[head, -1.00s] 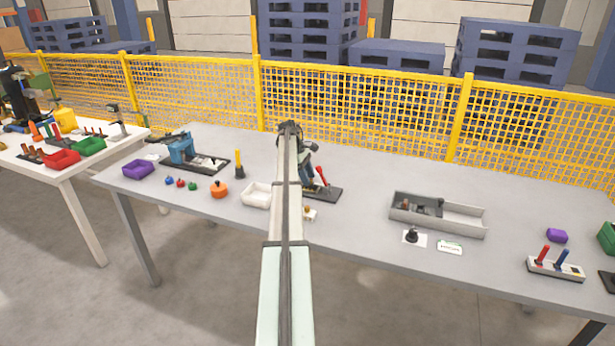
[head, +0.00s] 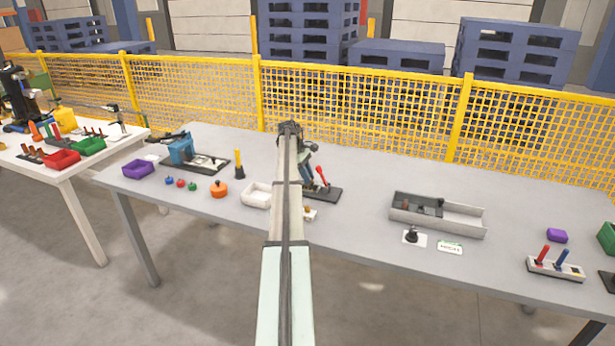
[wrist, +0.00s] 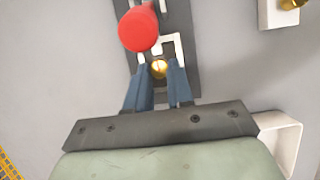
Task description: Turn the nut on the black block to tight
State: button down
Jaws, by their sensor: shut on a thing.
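In the wrist view a small brass nut (wrist: 159,69) sits between the two blue fingertips of my gripper (wrist: 160,76). The jaws are shut on it, one finger on each side. The nut is over a dark base (wrist: 184,22), which I take for the black block, beside a white bracket (wrist: 179,47). In the head view this dark base (head: 325,194) lies on the table, partly hidden behind my arm. The nut and most of my gripper are hidden there. How tight the nut is cannot be seen.
A red-knobbed lever (head: 322,177) rises from the dark base, close ahead of my fingers. A white block with a brass piece (head: 310,214) lies nearby.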

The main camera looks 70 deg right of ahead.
jog(key=shift+d+m+y, duration=0.25)
jog(key=shift+m+y, duration=0.25)
jog(key=shift+m, duration=0.7)
jog(key=shift+m+t+y, duration=0.3)
jog(key=shift+m+y, duration=0.3)
jog(key=shift+m, duration=1.1)
jog(key=c, duration=1)
grip_release()
jog(key=shift+d, duration=0.1)
jog(key=shift+v, duration=3.75)
